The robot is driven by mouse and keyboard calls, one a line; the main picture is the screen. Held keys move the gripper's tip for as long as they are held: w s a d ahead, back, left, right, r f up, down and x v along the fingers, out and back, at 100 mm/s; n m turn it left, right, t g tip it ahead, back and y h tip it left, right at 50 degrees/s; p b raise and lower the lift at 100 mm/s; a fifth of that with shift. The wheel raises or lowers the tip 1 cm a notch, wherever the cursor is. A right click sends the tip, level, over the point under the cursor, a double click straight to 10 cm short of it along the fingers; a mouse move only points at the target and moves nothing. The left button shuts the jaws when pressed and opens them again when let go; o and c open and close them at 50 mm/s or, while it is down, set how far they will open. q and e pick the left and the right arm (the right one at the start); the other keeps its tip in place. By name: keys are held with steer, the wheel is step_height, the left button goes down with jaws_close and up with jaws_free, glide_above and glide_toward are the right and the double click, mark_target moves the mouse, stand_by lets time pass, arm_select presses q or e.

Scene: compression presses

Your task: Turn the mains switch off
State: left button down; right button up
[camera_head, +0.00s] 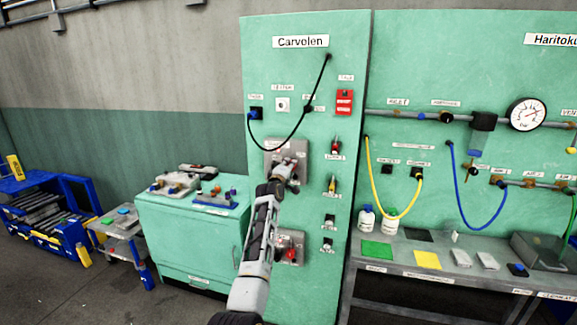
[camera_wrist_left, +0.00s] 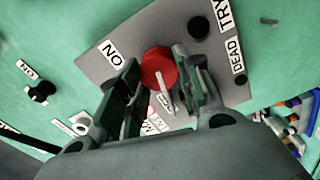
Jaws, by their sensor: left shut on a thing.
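The mains switch is a red round knob (camera_wrist_left: 158,66) with a pale lever on a grey plate (camera_wrist_left: 112,50) fixed to the green Carvolen panel (camera_head: 300,80). Labels on the plate read ON, TRY and DEAD, and one partly hidden label starts with "MA". My left gripper (camera_head: 286,172) is at this upper plate (camera_head: 271,146). In the wrist view its two fingers (camera_wrist_left: 160,90) stand on either side of the red knob, shut on it. The gripper hides most of the knob in the head view. My right gripper is not in view.
A second grey plate with a red knob (camera_head: 291,255) sits lower on the panel. A red box (camera_head: 344,102) and a black cable (camera_head: 325,95) are above. A green cabinet (camera_head: 190,240) stands to the left, a grey bench (camera_head: 455,262) to the right.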

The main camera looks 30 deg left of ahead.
arm_select(q)
steer(key=shift+n+p, duration=0.75)
steer(key=shift+n, duration=0.55)
steer(key=shift+f, duration=0.1)
steer(key=c, duration=1)
jaws_free()
steer(key=shift+a, duration=0.1)
steer(key=shift+s, duration=0.25)
steer(key=shift+v, duration=5.8)
